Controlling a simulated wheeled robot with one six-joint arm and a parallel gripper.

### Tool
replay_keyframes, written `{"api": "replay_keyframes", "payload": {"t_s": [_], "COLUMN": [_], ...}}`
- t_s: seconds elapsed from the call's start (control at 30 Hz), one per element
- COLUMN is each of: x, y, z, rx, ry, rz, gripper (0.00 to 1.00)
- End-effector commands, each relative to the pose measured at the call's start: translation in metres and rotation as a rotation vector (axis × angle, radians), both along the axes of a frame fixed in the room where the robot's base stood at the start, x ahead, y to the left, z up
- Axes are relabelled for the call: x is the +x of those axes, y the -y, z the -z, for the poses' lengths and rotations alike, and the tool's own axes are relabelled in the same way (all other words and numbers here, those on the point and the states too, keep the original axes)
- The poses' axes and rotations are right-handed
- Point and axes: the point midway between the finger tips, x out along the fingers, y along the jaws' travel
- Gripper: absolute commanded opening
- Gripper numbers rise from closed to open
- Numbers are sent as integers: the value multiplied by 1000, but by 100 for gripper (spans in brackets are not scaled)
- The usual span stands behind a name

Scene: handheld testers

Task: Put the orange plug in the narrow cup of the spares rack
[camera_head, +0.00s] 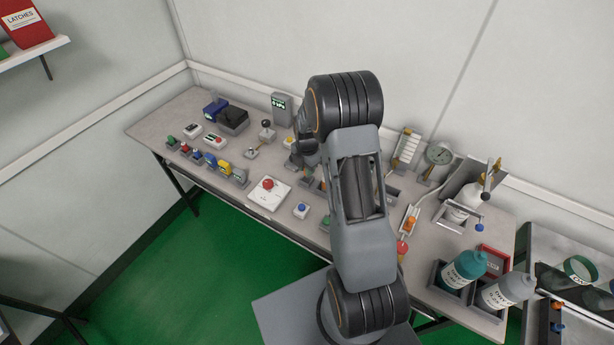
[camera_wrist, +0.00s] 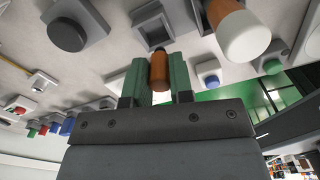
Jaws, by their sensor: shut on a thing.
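My gripper (camera_wrist: 160,76) shows its two green fingers in the wrist view, shut on the orange plug (camera_wrist: 159,64). The plug is a short orange-brown cylinder with a darker end, held between the fingertips above the bench. In the head view my arm hides most of the gripper and the plug. I cannot pick out the spares rack or its narrow cup with certainty. Several grey square holders lie near the plug in the wrist view, one with a dark round top (camera_wrist: 67,35) at upper left.
A larger orange cylinder with a white end (camera_wrist: 240,30) stands close on the right in the wrist view.

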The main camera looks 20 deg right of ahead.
Motion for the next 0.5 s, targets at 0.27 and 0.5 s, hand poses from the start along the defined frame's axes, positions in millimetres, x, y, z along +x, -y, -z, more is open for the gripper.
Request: {"api": "replay_keyframes", "payload": {"t_s": [0.27,0.5], "x": [8,8], "y": [4,4], "z": [23,41], "rx": [0,0], "ry": [-2,0], "rz": [1,0], "gripper": [0,0]}}
